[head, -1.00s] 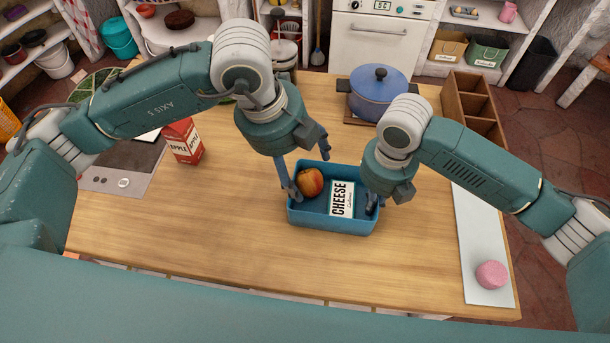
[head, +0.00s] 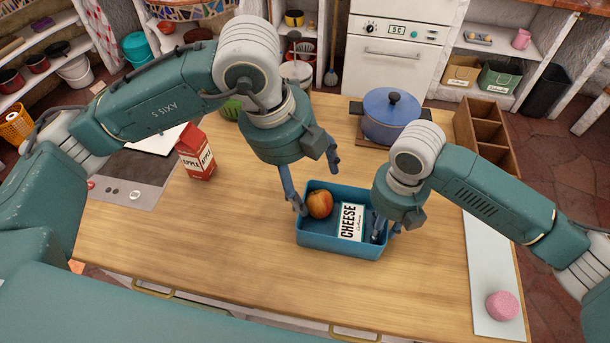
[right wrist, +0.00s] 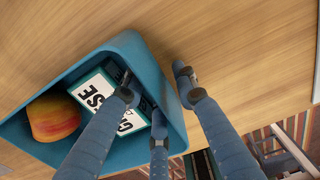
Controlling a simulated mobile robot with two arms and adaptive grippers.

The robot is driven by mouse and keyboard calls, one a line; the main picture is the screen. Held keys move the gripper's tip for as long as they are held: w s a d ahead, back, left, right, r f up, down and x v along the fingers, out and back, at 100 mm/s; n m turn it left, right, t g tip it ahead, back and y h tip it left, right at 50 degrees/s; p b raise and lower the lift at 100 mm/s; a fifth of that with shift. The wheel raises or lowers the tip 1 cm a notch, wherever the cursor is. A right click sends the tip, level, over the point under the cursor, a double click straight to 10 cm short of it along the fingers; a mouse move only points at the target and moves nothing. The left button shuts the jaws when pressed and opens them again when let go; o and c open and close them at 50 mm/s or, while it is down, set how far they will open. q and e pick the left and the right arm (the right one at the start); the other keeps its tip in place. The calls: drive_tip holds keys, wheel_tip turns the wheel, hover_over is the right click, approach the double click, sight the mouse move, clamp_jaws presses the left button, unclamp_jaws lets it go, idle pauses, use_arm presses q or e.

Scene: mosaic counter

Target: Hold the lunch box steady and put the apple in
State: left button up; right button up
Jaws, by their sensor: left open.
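The blue lunch box (head: 340,248) sits on the wooden counter. The red-yellow apple (head: 320,204) lies inside at its left end, beside a white cheese pack (head: 351,222); both also show in the right wrist view, the apple (right wrist: 53,118) and the pack (right wrist: 92,105). My left gripper (head: 314,182) is open and empty above the apple, one finger low by the box's left wall. My right gripper (head: 385,232) straddles the box's right wall, with fingers inside and outside; it appears shut on that wall. The exact finger contact is partly hidden.
A red apple carton (head: 196,154) stands at left beside the cooktop (head: 130,180). A blue pot (head: 390,115) and a wooden divided crate (head: 485,135) are behind. A pink round item (head: 502,306) lies on a white board (head: 488,255) at right. The front counter is clear.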

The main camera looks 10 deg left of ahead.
wheel_tip(320, 180, up, 12)
idle(0.6)
